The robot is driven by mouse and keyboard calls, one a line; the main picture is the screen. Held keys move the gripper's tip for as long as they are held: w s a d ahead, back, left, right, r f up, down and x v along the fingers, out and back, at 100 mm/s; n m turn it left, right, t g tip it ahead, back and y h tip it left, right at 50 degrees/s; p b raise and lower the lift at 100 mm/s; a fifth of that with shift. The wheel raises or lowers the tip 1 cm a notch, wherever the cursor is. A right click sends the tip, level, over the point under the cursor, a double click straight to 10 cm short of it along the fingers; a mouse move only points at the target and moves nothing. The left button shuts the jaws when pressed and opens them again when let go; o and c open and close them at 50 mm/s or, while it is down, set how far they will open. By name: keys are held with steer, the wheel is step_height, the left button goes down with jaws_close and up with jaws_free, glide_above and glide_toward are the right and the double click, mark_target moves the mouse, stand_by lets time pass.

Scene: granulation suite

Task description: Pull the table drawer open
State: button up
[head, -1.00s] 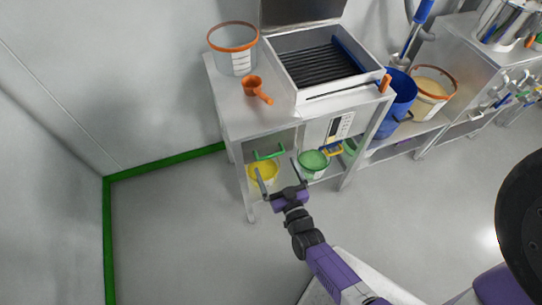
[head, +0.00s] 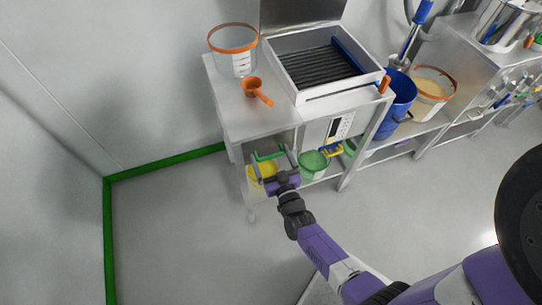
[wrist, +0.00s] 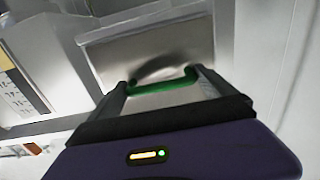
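The steel table (head: 225,108) stands ahead of me, with the drawer front (head: 272,142) under its left part. The drawer's green bar handle (head: 266,155) runs across that front. The drawer front (wrist: 150,50) looks flush and closed in the wrist view. My gripper (head: 270,159) is open, its fingers spread wide and pointing at the drawer. In the wrist view the green handle (wrist: 165,85) spans the gap between the two fingertips, close to both. I cannot tell whether they touch it.
A clear bucket (head: 233,60), an orange scoop (head: 257,92) and a sieve tray (head: 322,85) are on the table. Yellow (head: 256,180) and green (head: 313,165) containers sit on the shelf below. A control panel (head: 338,125) is right of the drawer. Floor at left is clear.

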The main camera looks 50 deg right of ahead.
steer(key=c, duration=0.6)
steer(key=v, duration=2.3)
steer(key=shift+a, duration=0.15)
steer(key=shift+s, duration=0.1)
steer(key=o, duration=1.7)
steer(key=shift+b+v, duration=1)
steer(key=shift+v, duration=2.9)
